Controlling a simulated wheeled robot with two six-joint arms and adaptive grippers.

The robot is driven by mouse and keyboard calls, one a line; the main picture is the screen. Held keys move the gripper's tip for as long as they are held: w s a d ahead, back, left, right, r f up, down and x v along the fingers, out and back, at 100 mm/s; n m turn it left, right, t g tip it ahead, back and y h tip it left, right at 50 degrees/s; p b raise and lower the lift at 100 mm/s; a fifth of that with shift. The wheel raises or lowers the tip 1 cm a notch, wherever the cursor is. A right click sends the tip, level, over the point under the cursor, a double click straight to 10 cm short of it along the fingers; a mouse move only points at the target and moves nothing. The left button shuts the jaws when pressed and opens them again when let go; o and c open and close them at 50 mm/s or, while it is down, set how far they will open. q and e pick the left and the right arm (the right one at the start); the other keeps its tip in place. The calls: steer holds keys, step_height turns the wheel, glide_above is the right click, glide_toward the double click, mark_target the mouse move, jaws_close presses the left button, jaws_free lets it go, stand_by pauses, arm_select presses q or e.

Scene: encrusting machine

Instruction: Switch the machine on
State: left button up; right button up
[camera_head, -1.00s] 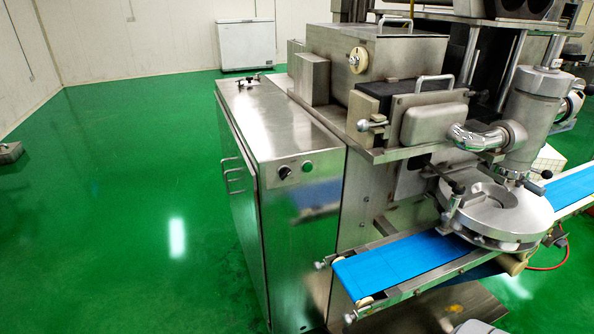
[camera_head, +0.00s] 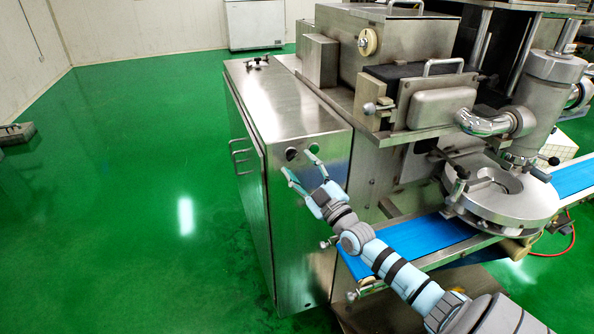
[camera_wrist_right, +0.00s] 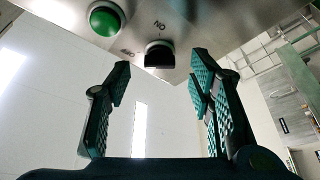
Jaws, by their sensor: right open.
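The machine's steel cabinet (camera_head: 285,105) has a dark rotary knob (camera_head: 291,154) on the upper front face. The knob (camera_wrist_right: 159,55) also shows in the right wrist view, with an upside-down "ON" marking near it. My right gripper (camera_head: 301,165) is in front of this panel, open and empty. In the wrist view the knob lies beyond and between the two fingertips (camera_wrist_right: 160,75), apparently apart from them. My left gripper is not in view.
A blue conveyor belt (camera_head: 367,255) runs below and behind my right arm. A round steel turntable (camera_head: 500,200) stands over it. Door handles (camera_head: 240,157) stick out on the cabinet's left side.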

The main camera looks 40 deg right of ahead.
steer(key=shift+x, duration=0.9)
steer(key=shift+c, duration=0.2)
jaws_close()
